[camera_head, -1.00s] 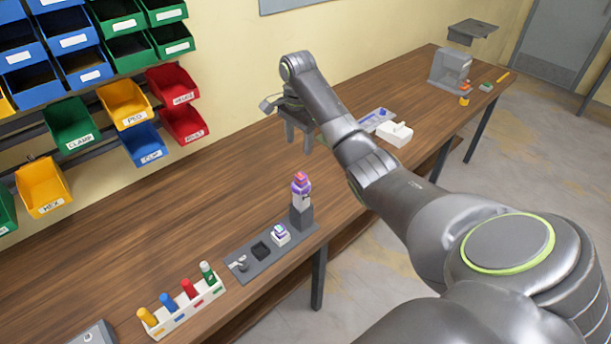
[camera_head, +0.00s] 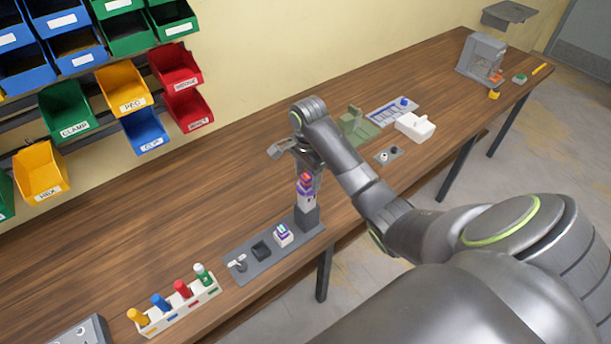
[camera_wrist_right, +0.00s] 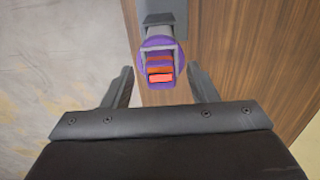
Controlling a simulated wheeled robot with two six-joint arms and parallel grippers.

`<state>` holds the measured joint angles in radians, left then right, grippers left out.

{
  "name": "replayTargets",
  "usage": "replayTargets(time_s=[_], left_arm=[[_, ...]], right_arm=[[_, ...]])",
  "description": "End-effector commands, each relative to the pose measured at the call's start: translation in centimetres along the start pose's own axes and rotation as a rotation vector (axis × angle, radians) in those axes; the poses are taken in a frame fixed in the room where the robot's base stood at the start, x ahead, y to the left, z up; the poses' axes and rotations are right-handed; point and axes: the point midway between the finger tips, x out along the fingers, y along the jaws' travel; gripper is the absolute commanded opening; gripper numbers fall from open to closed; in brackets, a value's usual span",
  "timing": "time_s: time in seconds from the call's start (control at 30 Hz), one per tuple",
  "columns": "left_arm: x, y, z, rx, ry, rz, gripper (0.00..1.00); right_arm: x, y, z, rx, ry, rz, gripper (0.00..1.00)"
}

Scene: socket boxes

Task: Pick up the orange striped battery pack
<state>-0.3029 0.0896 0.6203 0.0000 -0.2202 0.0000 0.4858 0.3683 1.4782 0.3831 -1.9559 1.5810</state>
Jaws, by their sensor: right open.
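The orange striped battery pack (camera_head: 305,182) stands upright at the top of a grey post (camera_head: 307,216) at the right end of a grey base strip. In the right wrist view the pack (camera_wrist_right: 160,68) shows orange and red stripes, a purple round part and a grey bar across it. My right gripper (camera_head: 307,168) is just above the pack in the head view and partly hides it. In the right wrist view my right gripper (camera_wrist_right: 160,76) is open, its two fingers apart on either side of the pack. My left gripper is out of view.
The base strip (camera_head: 237,267) also holds a white and purple block (camera_head: 283,236) and a dark socket (camera_head: 261,250). A white rack (camera_head: 180,315) with coloured cylinders stands at its left. Bins (camera_head: 145,132) hang on the wall behind. A white box (camera_head: 415,126) lies further right.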

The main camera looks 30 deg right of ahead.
Motion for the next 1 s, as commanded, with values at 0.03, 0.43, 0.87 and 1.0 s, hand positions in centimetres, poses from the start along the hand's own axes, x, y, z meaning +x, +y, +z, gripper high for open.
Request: replayTargets(time_s=[0.03,0.43,0.87,1.0], left_arm=[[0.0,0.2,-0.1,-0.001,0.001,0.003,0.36],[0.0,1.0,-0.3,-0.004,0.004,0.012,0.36],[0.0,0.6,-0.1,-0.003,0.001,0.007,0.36],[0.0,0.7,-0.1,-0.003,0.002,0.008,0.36]], right_arm=[[0.4,0.3,0.1,0.001,-0.001,0.0,0.53],[0.7,0.5,0.2,0.003,0.0,-0.002,0.38],[0.7,0.5,0.1,0.003,0.0,0.0,0.09],[0.0,0.0,0.0,0.001,0.001,-0.001,0.09]])
